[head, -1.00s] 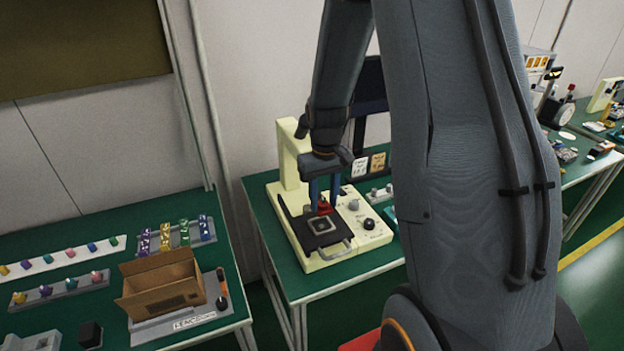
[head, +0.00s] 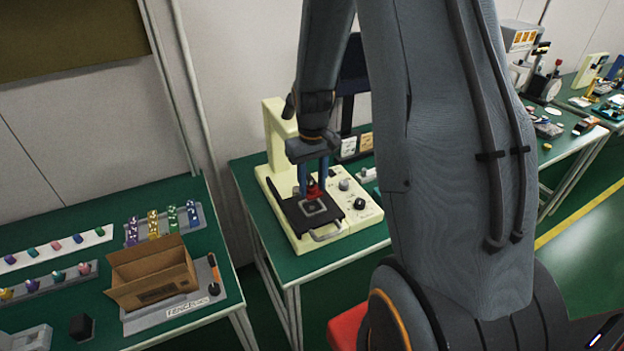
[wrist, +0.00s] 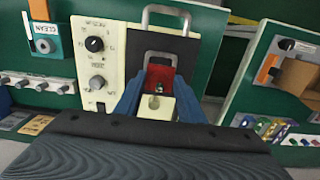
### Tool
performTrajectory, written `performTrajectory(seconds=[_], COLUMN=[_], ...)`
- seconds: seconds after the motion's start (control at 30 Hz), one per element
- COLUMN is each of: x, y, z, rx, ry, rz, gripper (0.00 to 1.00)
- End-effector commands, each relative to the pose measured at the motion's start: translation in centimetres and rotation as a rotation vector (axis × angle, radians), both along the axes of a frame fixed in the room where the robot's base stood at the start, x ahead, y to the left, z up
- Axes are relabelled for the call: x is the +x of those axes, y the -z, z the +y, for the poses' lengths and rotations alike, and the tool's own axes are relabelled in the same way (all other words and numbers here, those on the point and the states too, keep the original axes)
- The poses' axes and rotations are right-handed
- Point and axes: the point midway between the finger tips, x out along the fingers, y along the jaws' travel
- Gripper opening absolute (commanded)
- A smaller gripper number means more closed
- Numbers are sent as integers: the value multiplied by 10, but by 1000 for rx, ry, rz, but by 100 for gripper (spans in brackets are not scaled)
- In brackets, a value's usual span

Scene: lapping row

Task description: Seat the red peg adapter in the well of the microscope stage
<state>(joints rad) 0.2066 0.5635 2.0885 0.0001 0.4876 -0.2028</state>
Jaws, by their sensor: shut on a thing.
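My gripper (head: 314,180) is shut on the red peg adapter (head: 315,190) above the microscope stage. In the wrist view the blue fingers of my gripper (wrist: 159,104) flank the red adapter (wrist: 160,76), which shows a pale block and a small round metal part. The microscope (head: 272,190) is cream-coloured, with a black stage plate (head: 325,222). A pale square frame (head: 314,208) marks the well on the plate, just in front of the adapter in the head view. The adapter and fingers hide part of the well in the wrist view; I cannot tell whether the adapter touches the stage.
On the left bench are an open cardboard box (head: 150,275) and several coloured parts. My arm hides much of the bench to the right.

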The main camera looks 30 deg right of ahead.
Motion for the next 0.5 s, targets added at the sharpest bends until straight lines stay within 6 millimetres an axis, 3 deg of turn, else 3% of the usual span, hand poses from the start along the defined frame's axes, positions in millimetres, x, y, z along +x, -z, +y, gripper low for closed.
performTrajectory(seconds=[0.3, 0.5], x=[0, 0], y=[29, 37], z=[0, 0], rx=[0, 0], ry=[0, 0], rz=[0, 0], gripper=[7, 7])
